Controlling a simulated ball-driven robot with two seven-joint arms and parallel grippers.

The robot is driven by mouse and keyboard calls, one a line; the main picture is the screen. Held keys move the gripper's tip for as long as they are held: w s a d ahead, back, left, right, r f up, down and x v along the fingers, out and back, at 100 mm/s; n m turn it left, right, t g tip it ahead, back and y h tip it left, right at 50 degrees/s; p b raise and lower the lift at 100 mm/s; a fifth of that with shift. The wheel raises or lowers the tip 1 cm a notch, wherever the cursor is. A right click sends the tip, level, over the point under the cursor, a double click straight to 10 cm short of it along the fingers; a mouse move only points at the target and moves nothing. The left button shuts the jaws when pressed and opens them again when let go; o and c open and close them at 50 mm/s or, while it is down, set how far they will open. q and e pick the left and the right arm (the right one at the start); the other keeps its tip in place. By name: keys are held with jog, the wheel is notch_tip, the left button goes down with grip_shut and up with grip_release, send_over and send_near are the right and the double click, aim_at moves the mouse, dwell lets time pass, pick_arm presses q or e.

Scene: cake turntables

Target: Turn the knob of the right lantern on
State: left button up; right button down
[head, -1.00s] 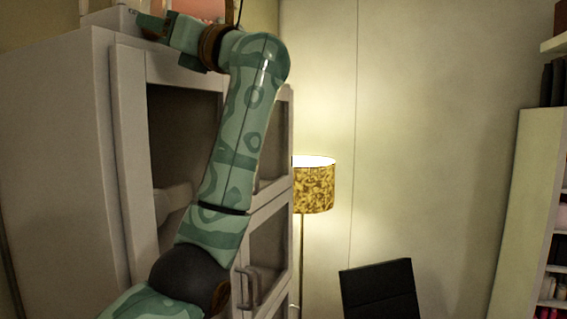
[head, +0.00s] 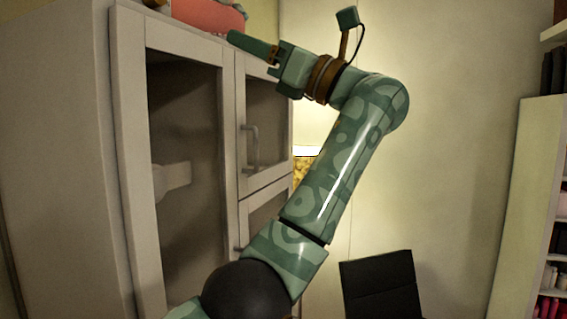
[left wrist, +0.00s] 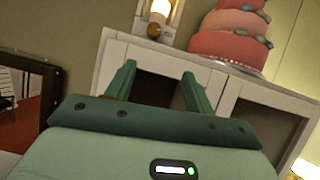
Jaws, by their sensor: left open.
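A lit lantern (left wrist: 160,10) with a white frame stands on the cabinet top near the upper edge of the left wrist view. A round orange-brown knob (left wrist: 154,30) shows at its lower front. I cannot tell whether this is the right lantern, as only one shows clearly. My left gripper (head: 250,46) is near the cabinet's upper front edge in the head view. In the left wrist view its two fingers (left wrist: 158,82) are spread with nothing between them, below and apart from the knob. My right gripper is not in view.
A pink tiered cake (left wrist: 230,38) stands on the cabinet right of the lantern; it also shows in the head view (head: 208,14). The white cabinet (head: 168,40) has framed doors with handles. A floor lamp (head: 304,165), dark chair (head: 380,290) and bookshelf (head: 530,190) stand to the right.

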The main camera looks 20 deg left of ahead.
pick_arm(q)
jog(key=w+f+m+t+y+b, duration=0.1)
jog(key=w+f+m+t+b, duration=0.1)
jog(key=w+f+m, duration=0.3)
jog(key=w+f+m+t+y+b, duration=0.2)
jog(key=w+f+m+t, duration=0.3)
jog(key=f, duration=0.7)
jog(key=shift+w+d+f+m, duration=0.3)
jog(key=shift+w+f+m, duration=0.1)
jog(key=shift+m, duration=0.4)
